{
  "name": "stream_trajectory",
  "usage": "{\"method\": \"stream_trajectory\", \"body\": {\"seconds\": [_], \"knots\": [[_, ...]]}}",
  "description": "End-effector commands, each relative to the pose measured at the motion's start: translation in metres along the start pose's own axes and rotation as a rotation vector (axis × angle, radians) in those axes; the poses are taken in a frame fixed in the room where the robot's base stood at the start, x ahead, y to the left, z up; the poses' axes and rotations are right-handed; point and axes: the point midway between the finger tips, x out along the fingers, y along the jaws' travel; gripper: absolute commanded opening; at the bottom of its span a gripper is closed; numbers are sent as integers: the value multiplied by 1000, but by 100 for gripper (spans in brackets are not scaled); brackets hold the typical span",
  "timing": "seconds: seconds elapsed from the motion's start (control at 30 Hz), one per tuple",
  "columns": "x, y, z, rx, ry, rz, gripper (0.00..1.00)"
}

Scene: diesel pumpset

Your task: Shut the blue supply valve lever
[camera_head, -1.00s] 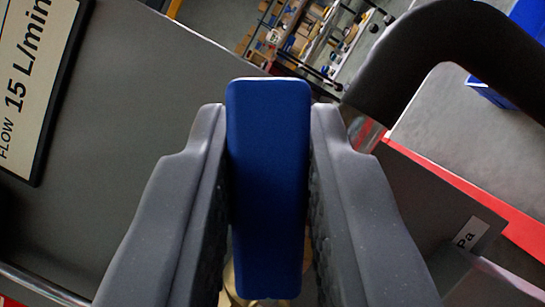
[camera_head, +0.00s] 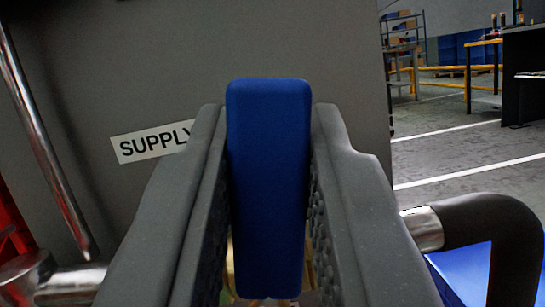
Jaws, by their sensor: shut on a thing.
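The blue supply valve lever (camera_head: 267,190) stands upright in the middle of the head camera view. My gripper (camera_head: 268,125) is shut on it, with one grey finger against each side. A little brass-coloured metal shows below the lever, between the fingers; the rest of the valve body is hidden. A white label reading "SUPPLY" (camera_head: 150,142) is on the grey panel behind, to the left of the lever, its right end touching the finger's outline.
A grey panel (camera_head: 250,45) fills the background behind the lever. A black hose (camera_head: 500,225) with a metal end curves at the lower right. A metal pipe (camera_head: 45,140) and fitting stand at the left. Open floor, shelving and a table lie far right.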

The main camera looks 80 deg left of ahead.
Motion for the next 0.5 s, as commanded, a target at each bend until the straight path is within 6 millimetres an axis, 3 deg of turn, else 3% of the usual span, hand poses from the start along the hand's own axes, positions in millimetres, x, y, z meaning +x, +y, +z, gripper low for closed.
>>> {"method": "stream_trajectory", "body": {"seconds": [0.5], "knots": [[4, -16, 0, -149, 3, -70, 0]]}}
